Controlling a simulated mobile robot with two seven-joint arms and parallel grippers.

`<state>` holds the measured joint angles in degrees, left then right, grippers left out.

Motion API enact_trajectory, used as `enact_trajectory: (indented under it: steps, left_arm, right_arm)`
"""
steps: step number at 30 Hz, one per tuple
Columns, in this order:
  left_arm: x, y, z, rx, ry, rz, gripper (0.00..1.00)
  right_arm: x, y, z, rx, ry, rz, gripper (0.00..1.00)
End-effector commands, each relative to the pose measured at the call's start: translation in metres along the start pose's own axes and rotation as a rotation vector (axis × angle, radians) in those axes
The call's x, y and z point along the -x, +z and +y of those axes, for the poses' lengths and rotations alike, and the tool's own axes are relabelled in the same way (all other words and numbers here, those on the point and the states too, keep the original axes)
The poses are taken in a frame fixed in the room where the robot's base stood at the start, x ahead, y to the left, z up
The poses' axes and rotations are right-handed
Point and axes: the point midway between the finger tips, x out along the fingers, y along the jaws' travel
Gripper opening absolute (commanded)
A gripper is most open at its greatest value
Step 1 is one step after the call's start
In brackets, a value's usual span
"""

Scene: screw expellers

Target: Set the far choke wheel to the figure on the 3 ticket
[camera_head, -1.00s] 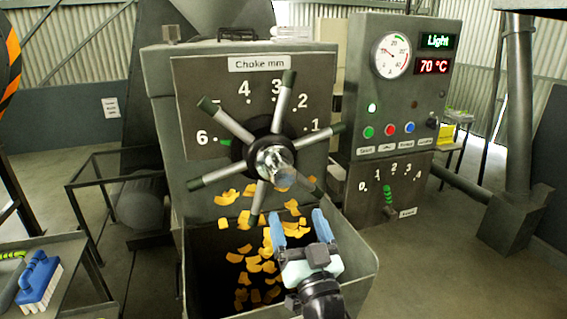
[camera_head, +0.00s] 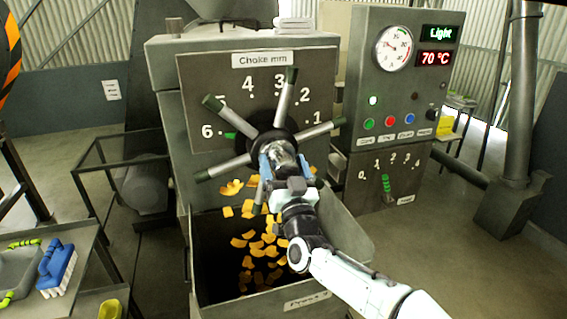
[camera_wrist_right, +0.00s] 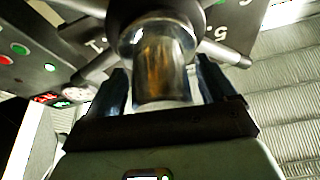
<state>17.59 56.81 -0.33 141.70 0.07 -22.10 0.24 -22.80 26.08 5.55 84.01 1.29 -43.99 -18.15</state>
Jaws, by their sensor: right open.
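A choke wheel (camera_head: 243,129) with several dark-tipped spokes stands on the press front, under a "Choke mm" sign (camera_head: 262,58). Its dial plate (camera_head: 200,80) carries figures 1 to 6, and a green mark (camera_head: 230,135) sits beside the 6. Whether this is the far wheel I cannot tell. My right gripper (camera_head: 286,166) is at the wheel's hub. In the right wrist view, its open fingers (camera_wrist_right: 164,88) lie either side of the shiny hub end (camera_wrist_right: 160,60); contact is unclear. No ticket marked 3 is readable. My left gripper is out of view.
A chute (camera_head: 345,235) with orange flakes falling into it lies below the wheel. A control panel (camera_head: 400,85) with gauge, buttons and a small lever (camera_head: 385,184) stands right. A side table (camera_head: 85,265) holds a blue brush (camera_head: 57,268) at lower left.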

Motion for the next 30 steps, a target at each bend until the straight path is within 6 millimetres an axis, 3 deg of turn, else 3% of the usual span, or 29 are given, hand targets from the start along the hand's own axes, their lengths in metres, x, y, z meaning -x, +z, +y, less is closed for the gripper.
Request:
enact_trajectory:
  steps: [5, 8, 12, 13, 23, 30]
  left_arm:
    - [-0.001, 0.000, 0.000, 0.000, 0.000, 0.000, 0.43]
    - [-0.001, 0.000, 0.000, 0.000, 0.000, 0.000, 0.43]
    - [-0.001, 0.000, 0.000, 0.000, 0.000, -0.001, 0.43]
    - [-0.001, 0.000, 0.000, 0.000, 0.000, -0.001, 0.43]
    - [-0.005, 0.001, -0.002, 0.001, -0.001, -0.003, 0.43]
    - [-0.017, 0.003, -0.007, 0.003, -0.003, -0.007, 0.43]
  right_arm:
    - [0.000, 0.001, 0.000, 0.000, 0.000, -0.001, 0.84]
    - [0.000, 0.001, 0.000, 0.000, 0.000, 0.000, 0.58]
    - [0.000, 0.001, 0.000, 0.000, 0.000, 0.000, 0.13]
    - [0.000, 0.001, 0.000, 0.000, 0.000, 0.000, 0.08]
    - [0.001, 0.001, 0.001, -0.052, 0.022, 0.001, 0.08]
    - [0.002, 0.001, 0.003, -0.197, 0.081, 0.003, 0.08]
